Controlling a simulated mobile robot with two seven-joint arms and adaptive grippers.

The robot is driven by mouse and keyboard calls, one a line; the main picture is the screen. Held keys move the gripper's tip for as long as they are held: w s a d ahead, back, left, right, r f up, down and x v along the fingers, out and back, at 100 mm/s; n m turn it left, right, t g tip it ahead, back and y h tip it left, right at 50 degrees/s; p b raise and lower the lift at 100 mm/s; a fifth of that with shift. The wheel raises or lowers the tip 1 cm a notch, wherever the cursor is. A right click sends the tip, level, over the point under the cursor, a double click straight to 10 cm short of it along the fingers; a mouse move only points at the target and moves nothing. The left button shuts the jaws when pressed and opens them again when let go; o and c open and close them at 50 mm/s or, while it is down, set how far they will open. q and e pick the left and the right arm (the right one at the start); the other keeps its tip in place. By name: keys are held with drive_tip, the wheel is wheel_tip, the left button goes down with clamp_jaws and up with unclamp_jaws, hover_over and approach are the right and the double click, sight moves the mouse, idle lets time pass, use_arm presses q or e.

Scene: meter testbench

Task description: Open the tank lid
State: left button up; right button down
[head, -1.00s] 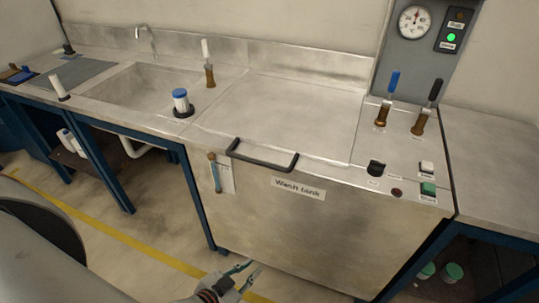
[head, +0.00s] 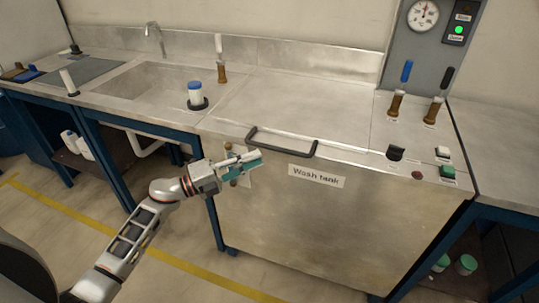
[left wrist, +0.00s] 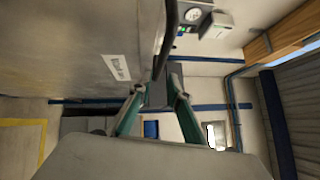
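The wash tank (head: 330,220) has a flat steel lid (head: 290,105), lying closed on top. A black bar handle (head: 285,148) is fixed along the lid's front edge. My left gripper (head: 258,160) is in front of the tank, just below and near the handle's left end. In the left wrist view its teal fingers (left wrist: 161,82) stand apart with nothing held between them. The dark handle (left wrist: 171,40) shows there just beyond the fingertips; I cannot tell whether they touch. My right gripper is in neither view.
A sink (head: 150,85) and a blue-capped bottle (head: 195,93) are left of the lid. Two brown-based levers (head: 397,100) (head: 433,108), a gauge (head: 423,15) and buttons (head: 447,172) are on the right. The floor in front is clear.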

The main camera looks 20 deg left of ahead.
use_arm(q)
drive_tip(key=f+x, duration=0.1)
drive_tip(key=x, duration=0.6)
drive_tip(key=shift+d+r, duration=0.2)
drive_tip(key=shift+r, duration=0.25)
drive_tip(key=shift+w, duration=0.1)
clamp_jaws()
